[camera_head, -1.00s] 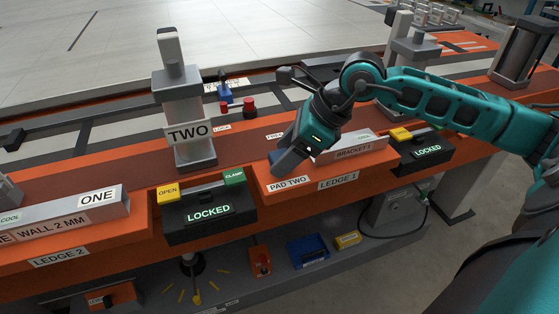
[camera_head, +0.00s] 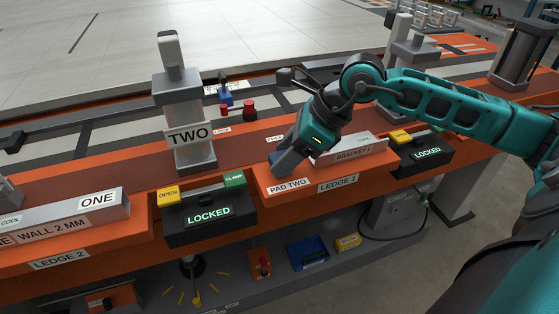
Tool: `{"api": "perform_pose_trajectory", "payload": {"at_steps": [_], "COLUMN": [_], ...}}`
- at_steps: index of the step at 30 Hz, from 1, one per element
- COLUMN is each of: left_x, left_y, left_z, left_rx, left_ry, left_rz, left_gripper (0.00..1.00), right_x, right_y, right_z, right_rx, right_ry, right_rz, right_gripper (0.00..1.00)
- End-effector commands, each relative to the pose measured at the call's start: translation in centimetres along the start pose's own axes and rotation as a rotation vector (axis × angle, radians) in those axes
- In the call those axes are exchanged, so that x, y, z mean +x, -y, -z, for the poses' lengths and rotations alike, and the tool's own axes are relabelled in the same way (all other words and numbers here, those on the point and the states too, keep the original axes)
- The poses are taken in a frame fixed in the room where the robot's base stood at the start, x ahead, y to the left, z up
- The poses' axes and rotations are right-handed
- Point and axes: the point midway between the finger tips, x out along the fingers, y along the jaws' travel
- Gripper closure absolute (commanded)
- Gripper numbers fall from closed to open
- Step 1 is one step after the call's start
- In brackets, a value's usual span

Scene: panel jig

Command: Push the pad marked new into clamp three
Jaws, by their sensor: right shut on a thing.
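My right gripper (camera_head: 288,162) points down at the ledge front, just behind the label PAD TWO, left of the grey bar marked BRACKET 1 (camera_head: 353,154). It is shut on a small blue thing (camera_head: 273,156), mostly hidden by the fingers. I cannot read the word new on any pad. A grey clamp post marked TWO (camera_head: 189,136) stands upright to the left of the gripper. Another grey clamp post (camera_head: 413,52) stands behind my right arm; its number cannot be read. No clamp marked three can be made out. My left gripper is not in view.
Two black boxes with lit LOCKED signs (camera_head: 208,216) (camera_head: 426,154) sit on the orange front. A grey bar marked ONE (camera_head: 98,208) lies on ledge 2. A red button (camera_head: 249,106) is behind. Blue (camera_head: 308,254) and yellow (camera_head: 348,242) boxes lie on the lower shelf.

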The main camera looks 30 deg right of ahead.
Motion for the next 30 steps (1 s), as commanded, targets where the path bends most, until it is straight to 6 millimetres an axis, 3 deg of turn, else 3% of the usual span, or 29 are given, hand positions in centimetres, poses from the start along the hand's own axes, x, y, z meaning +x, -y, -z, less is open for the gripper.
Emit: {"api": "perform_pose_trajectory", "payload": {"at_steps": [30], "left_x": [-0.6], "left_y": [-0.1], "left_z": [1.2], "left_rx": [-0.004], "left_ry": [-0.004], "left_rz": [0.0], "left_gripper": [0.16], "right_x": [-1.9], "right_y": [0.0], "right_z": [-1.3], "right_rx": [0.0], "right_ry": [0.001], "right_rz": [0.0], "right_gripper": [0.84]}}
